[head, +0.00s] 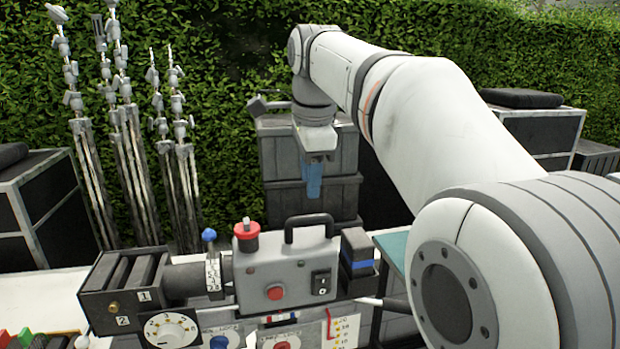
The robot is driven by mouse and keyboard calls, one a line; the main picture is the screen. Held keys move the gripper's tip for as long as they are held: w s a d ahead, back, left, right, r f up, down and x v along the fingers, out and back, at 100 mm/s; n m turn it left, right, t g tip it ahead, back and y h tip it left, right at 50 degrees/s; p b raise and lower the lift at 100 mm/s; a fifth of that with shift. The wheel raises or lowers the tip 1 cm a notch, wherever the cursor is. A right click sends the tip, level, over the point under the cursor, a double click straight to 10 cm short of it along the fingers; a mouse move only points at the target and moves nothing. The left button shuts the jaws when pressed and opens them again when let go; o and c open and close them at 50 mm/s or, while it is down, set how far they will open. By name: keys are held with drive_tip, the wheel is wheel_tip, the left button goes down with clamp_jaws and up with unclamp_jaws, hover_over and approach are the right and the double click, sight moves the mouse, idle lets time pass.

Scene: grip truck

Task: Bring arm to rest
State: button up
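My arm (425,120) reaches from the lower right up to the upper middle, then bends down at the wrist. My gripper (313,184) hangs pointing down in the air, above and behind the grey control box. Its end shows as a narrow blue piece. I cannot tell whether the blue part is the fingertips or something between them, nor whether the fingers are apart. The gripper appears clear of the things below it.
Below stands a grey control box (285,268) with a handle, red knob and switch. A dark slotted unit (125,285) and a dial (171,330) are to its left. Dark crates (284,190) stand behind the gripper. Stands (130,150) and a hedge (225,60) are further back.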

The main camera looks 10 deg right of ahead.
drive_tip(key=shift+s+f, duration=0.1)
drive_tip(key=n, duration=0.9)
approach(329, 257)
drive_tip(key=s+a+f, duration=0.2)
drive_tip(key=s+f, duration=0.2)
drive_tip(key=f, duration=0.1)
drive_tip(key=s+f+n, duration=0.9)
drive_tip(key=s+f, duration=0.1)
drive_tip(key=f, duration=0.3)
drive_tip(key=shift+d+f+t, duration=0.15)
drive_tip(key=shift+d+t, duration=0.25)
drive_tip(key=shift+s, duration=0.1)
